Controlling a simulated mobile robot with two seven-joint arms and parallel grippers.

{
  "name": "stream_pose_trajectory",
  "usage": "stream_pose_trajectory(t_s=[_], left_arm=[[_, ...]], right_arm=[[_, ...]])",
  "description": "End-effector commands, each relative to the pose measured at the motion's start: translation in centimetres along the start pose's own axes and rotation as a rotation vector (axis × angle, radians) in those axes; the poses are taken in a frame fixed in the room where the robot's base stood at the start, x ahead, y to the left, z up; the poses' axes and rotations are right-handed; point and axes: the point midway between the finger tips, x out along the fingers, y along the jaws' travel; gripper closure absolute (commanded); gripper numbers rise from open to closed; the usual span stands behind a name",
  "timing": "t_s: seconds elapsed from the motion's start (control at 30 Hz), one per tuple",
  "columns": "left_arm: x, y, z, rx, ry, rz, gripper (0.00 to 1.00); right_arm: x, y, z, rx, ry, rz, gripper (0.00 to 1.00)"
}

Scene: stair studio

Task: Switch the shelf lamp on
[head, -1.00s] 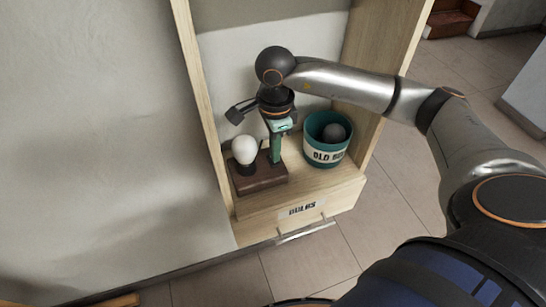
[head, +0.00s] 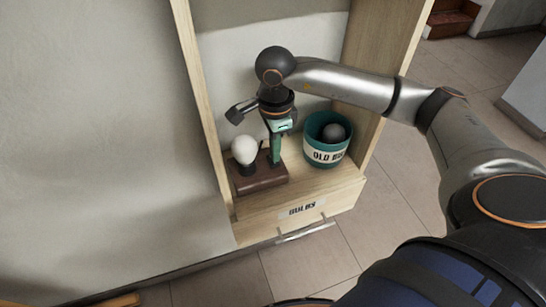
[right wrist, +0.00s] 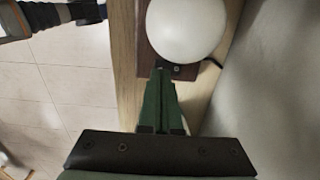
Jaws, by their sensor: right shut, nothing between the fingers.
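The shelf lamp is a round white bulb (head: 244,151) on a dark brown wooden block (head: 262,178), standing on the shelf. I see no clear glow from it. My right gripper (head: 276,161) is shut and empty, pointing down just right of the bulb, over the block. In the right wrist view the closed green fingertips (right wrist: 163,72) are at the block's edge, close beside the bulb (right wrist: 186,28). A small shiny spot shows by the tips; I cannot tell whether it is the switch or whether they touch it. My left gripper is not in view.
A teal bin (head: 316,155) labelled "OLD BU..." with a dark round bulb in it stands right of the gripper. Wooden side panels (head: 199,100) bound the shelf. Below is a drawer labelled "BULBS" (head: 303,208) with a metal handle (head: 305,231).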

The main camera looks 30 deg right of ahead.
Motion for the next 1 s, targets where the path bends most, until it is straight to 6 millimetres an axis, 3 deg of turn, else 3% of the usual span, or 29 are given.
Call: stream_pose_trajectory(t_s=[1.0], left_arm=[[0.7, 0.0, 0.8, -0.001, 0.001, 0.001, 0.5]], right_arm=[[1.2, 0.0, 0.0, 0.0, 0.0, 0.0, 1.0]])
